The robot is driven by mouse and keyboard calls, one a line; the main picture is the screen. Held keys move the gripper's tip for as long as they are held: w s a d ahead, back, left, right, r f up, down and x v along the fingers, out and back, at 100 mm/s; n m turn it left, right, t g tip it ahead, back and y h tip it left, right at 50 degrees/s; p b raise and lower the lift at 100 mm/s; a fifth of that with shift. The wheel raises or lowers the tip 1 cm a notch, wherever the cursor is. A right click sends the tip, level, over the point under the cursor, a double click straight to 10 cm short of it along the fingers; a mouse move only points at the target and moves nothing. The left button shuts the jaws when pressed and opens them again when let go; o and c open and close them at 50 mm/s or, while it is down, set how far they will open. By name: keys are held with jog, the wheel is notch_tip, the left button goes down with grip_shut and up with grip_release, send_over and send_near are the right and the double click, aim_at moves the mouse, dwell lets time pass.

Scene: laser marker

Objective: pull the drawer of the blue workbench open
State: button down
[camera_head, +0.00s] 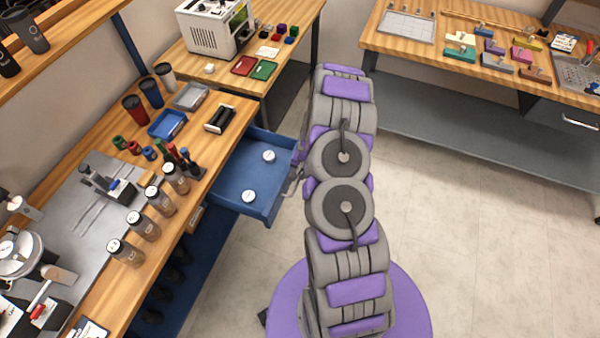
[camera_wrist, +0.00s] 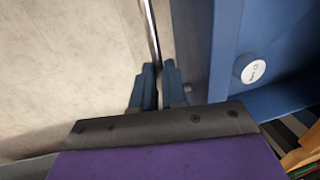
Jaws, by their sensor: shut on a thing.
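The blue drawer (camera_head: 236,192) of the blue workbench (camera_head: 197,262) stands pulled out from under the wooden top. Two white round lids (camera_head: 249,196) lie inside it. In the wrist view the drawer's blue front (camera_wrist: 190,45) is right of my gripper (camera_wrist: 158,77). The metal bar handle (camera_wrist: 152,35) runs between my gripper's fingers, which are shut on it. In the head view my arm hides most of the gripper, at the drawer's right end.
Several tumblers (camera_head: 160,200), trays and tools stand on the workbench top. A second wooden table (camera_head: 284,12) with a white machine (camera_head: 215,27) is behind. Another workbench (camera_head: 470,70) is at the upper right. The tiled floor (camera_head: 460,220) to the right is clear.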

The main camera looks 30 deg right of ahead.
jog(key=c, duration=1.4)
grip_release()
jog(key=shift+c, duration=0.2)
jog(key=shift+d, duration=0.1)
notch_tip(320, 180, up, 17)
jog(key=s+d+p, duration=0.2)
jog(key=p, duration=0.1)
jog(key=shift+s, duration=0.2)
